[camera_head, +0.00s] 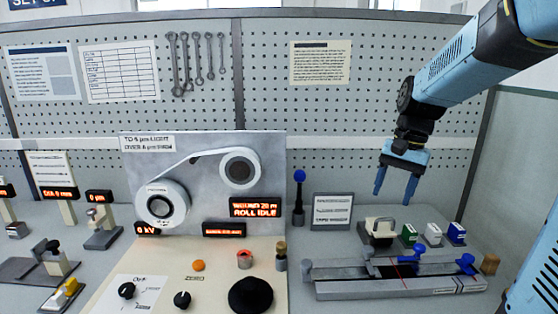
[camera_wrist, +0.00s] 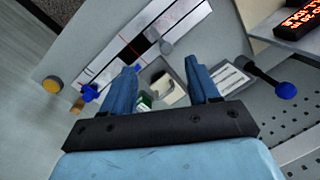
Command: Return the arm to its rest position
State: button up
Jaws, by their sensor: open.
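My gripper (camera_head: 395,188) hangs above the right side of the bench in the head view, with its two blue fingers pointing down and apart. Nothing is between the fingers. In the wrist view, my gripper (camera_wrist: 163,84) also shows open and empty, with the bench below it. My blue arm reaches in from the upper right of the head view. A cream-topped block (camera_head: 380,228) and a green block (camera_head: 409,234) stand on the bench below the fingers, clear of them.
A long grey slide fixture (camera_head: 400,287) with blue clamps lies in front of the blocks. A blue-knobbed lever (camera_head: 299,190) and a small sign (camera_head: 333,211) stand left. The winding panel (camera_head: 205,150) has two spools and displays. A pegboard (camera_head: 270,60) closes the back.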

jog(key=s+a+r+n+t+h, duration=0.1)
jog(key=s+n+t, duration=0.4)
jog(key=s, duration=1)
jog(key=shift+a+r+n+t+h, duration=0.3)
jog(key=shift+a+r+h, duration=0.1)
jog(key=shift+a+r, duration=0.45)
